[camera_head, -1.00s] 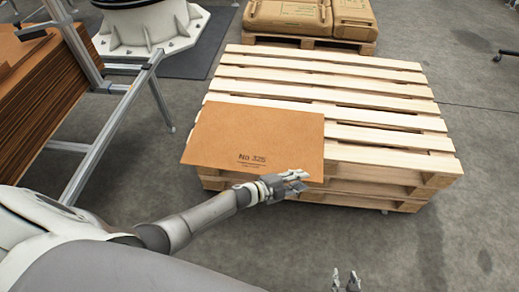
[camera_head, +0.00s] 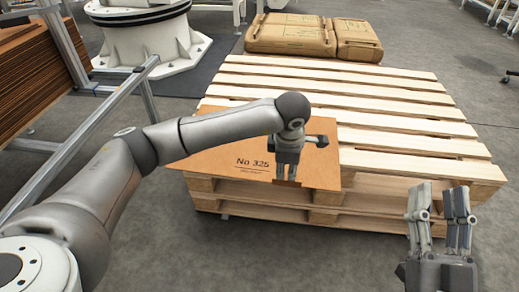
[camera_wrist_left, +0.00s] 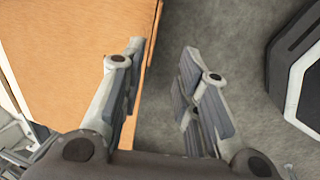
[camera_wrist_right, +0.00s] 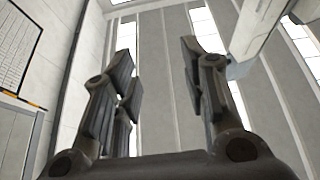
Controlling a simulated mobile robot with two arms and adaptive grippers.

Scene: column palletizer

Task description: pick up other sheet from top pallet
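A brown sheet (camera_head: 222,160) marked "No 325" lies on the near left part of the top wooden pallet (camera_head: 390,108), its near edge reaching over the pallet's front. My left gripper (camera_head: 287,180) is over the sheet's near edge in the head view, hiding part of it. In the left wrist view the left gripper (camera_wrist_left: 160,75) is open, with the sheet (camera_wrist_left: 85,55) beside and behind its left finger and floor between the fingers. I see no grip on the sheet. My right gripper (camera_head: 440,200) is open and empty in front of the pallet's right part, fingers up.
A stack of brown sheets (camera_head: 30,80) stands in a metal frame (camera_head: 100,115) at left. A white machine base (camera_head: 150,45) is behind it. Brown sacks (camera_head: 290,35) lie behind the pallet.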

